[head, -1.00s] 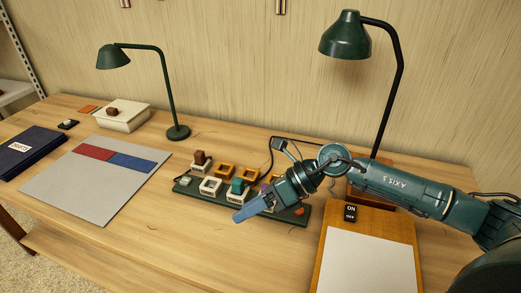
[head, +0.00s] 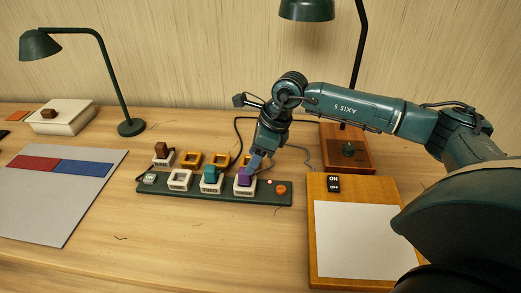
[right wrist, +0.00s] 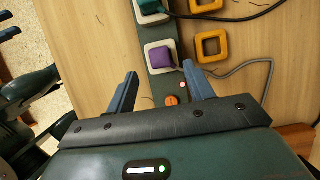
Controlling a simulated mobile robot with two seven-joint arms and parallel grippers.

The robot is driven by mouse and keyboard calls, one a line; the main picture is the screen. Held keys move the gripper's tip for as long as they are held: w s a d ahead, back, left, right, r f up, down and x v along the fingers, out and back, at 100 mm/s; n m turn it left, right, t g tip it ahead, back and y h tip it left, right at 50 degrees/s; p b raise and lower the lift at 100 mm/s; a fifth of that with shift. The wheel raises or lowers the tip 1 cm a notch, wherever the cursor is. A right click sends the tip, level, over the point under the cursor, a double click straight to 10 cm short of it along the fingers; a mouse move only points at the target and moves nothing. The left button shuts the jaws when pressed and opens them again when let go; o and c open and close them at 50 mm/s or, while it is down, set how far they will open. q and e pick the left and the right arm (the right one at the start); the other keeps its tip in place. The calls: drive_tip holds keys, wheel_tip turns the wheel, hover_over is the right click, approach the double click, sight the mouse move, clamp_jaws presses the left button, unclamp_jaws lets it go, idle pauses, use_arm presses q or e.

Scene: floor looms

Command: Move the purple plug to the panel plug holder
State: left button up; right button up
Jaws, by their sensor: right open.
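The purple plug (head: 244,178) sits in a white square holder at the right end of the dark green strip (head: 213,190). In the right wrist view the plug (right wrist: 161,57) is just beyond and between my fingertips. My right gripper (head: 255,163) points down over the plug; in the right wrist view its two blue fingers (right wrist: 164,80) are apart and empty. I cannot tell for sure which part is the panel plug holder; a wooden panel (head: 333,181) with an ON/OFF switch stands to the right.
A teal plug (head: 210,174) sits left of the purple one on the strip. A brown plug (head: 162,151) and orange square holders (head: 191,158) are behind. A cable runs by my gripper. A grey mat (head: 50,205) lies left; the front table is clear.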

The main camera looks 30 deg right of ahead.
sight(245, 179)
drive_tip(key=b+x, duration=0.2)
drive_tip(key=x, duration=0.3)
drive_tip(key=shift+f, duration=0.15)
drive_tip(key=shift+a+f+b, duration=0.15)
drive_tip(key=shift+f+b, duration=0.15)
drive_tip(key=shift+b, duration=0.15)
use_arm(q)
drive_tip(key=shift+s+a+f+n+t, duration=0.1)
drive_tip(key=shift+a+f+n+t, duration=0.2)
drive_tip(key=shift+f+t, duration=0.15)
use_arm(e)
drive_tip(key=shift+w+a+f, duration=0.2)
drive_tip(key=shift+f, duration=0.1)
use_arm(q)
drive_tip(key=shift+f, duration=0.1)
use_arm(e)
drive_tip(key=c, duration=0.6)
clamp_jaws()
use_arm(q)
drive_tip(key=shift+w, duration=0.2)
drive_tip(key=shift+r, duration=0.2)
use_arm(e)
drive_tip(key=shift+r, duration=0.15)
